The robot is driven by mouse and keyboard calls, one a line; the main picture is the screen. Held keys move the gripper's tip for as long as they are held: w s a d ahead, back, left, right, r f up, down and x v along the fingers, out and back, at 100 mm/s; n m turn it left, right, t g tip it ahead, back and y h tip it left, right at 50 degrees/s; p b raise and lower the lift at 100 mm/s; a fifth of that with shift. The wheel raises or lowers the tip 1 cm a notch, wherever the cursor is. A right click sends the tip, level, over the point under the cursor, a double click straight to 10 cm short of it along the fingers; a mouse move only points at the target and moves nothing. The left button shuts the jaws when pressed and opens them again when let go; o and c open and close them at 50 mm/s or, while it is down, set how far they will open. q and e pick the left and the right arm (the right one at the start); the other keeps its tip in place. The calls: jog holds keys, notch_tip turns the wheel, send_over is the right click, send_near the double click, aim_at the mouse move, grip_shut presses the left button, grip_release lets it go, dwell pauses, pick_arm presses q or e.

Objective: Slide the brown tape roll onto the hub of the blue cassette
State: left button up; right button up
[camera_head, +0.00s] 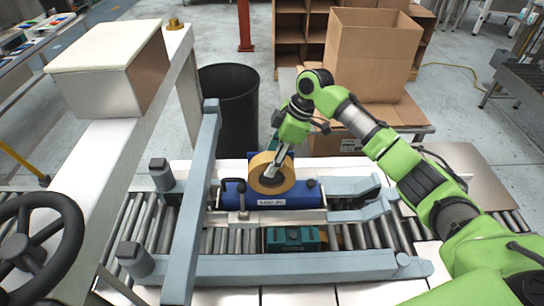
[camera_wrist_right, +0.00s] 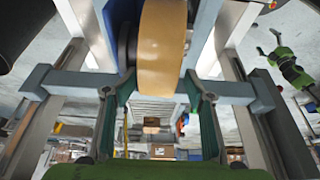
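The brown tape roll (camera_head: 256,166) stands on edge at the blue cassette (camera_head: 305,194), its ring facing the head camera. Its tan outer band fills the upper middle of the right wrist view (camera_wrist_right: 163,48). I cannot tell whether it sits around the hub, as the roll and fingers hide it. My right gripper (camera_head: 272,170) reaches down to the roll from above. In the wrist view its fingers (camera_wrist_right: 157,96) are apart, with a gap on each side of the roll. A green arm end with spread dark prongs, apparently my left gripper (camera_wrist_right: 268,43), shows at the right of that view.
The cassette rests in a grey-blue frame (camera_head: 300,266) over a roller conveyor (camera_head: 215,241). A teal block (camera_head: 291,239) lies in front of it. A black bin (camera_head: 231,105), cardboard boxes (camera_head: 372,55) and a handwheel (camera_head: 35,245) stand around.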

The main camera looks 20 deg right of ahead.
jog(key=shift+w+d+f, duration=0.15)
jog(key=shift+f, duration=0.2)
